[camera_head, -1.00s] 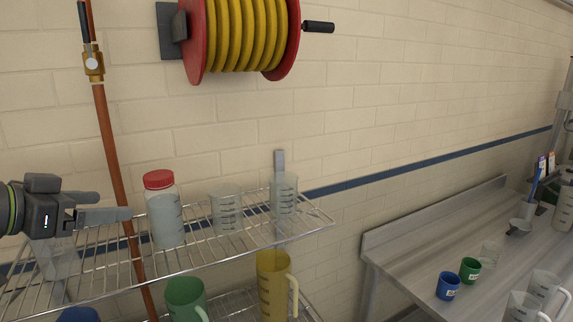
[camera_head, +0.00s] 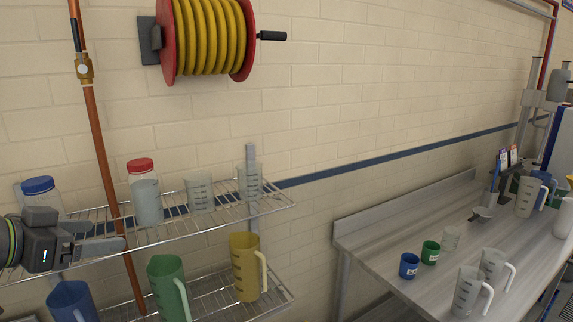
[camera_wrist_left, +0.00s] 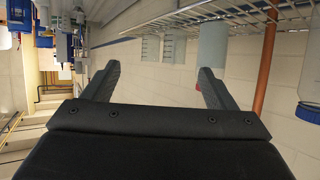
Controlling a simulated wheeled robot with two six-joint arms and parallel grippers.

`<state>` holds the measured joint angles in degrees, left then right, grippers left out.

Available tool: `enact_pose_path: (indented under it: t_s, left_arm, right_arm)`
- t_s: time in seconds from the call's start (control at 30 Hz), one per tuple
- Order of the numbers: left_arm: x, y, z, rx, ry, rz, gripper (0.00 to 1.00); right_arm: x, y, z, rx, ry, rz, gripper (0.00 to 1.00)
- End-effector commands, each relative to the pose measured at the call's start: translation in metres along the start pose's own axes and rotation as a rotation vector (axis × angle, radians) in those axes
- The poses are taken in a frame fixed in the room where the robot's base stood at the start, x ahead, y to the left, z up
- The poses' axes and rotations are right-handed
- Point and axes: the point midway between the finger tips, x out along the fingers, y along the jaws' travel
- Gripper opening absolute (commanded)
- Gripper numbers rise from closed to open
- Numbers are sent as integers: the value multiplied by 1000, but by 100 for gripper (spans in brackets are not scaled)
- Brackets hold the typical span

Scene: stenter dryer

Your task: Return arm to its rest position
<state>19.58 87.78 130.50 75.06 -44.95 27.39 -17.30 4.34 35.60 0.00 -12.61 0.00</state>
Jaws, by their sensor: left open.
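My left gripper (camera_head: 100,244) comes in from the left edge in the head view, in front of the wire shelf (camera_head: 200,222). In the left wrist view its two fingers (camera_wrist_left: 158,85) are spread apart with nothing between them. A red-capped clear jar (camera_head: 146,200) stands on the shelf to the right of the fingertips. A blue-capped clear jar (camera_head: 41,197) shows just behind and above the gripper. It also shows at the right edge of the left wrist view (camera_wrist_left: 308,118). My right gripper is in neither view.
Two clear beakers stand on the shelf, one here (camera_head: 199,195). Blue, green and yellow jugs (camera_head: 246,268) stand on the lower shelf. An orange pipe (camera_head: 100,160) runs down beside the gripper. A hose reel (camera_head: 208,40) hangs above. A bench (camera_head: 400,230) with cups stands at right.

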Motion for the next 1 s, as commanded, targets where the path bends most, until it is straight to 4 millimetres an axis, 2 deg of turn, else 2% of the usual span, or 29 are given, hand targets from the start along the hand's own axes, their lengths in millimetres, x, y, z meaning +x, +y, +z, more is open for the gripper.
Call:
enact_pose_path:
  t_s: [0.27, 0.37, 0.6, 0.83, 1.0]
  left_arm:
    - [26, -1, 62, 4, -65, -13, 79]
    - [37, 1, 96, 3, -98, -27, 79]
    - [56, 15, 202, -24, -215, -100, 79]
    - [50, 42, 298, -89, -359, -207, 79]
    - [30, 69, 362, -163, -497, -298, 79]
  right_arm:
    - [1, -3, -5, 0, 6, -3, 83]
    - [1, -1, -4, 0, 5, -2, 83]
    - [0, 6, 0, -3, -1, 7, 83]
    - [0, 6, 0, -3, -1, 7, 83]
    - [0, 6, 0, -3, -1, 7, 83]
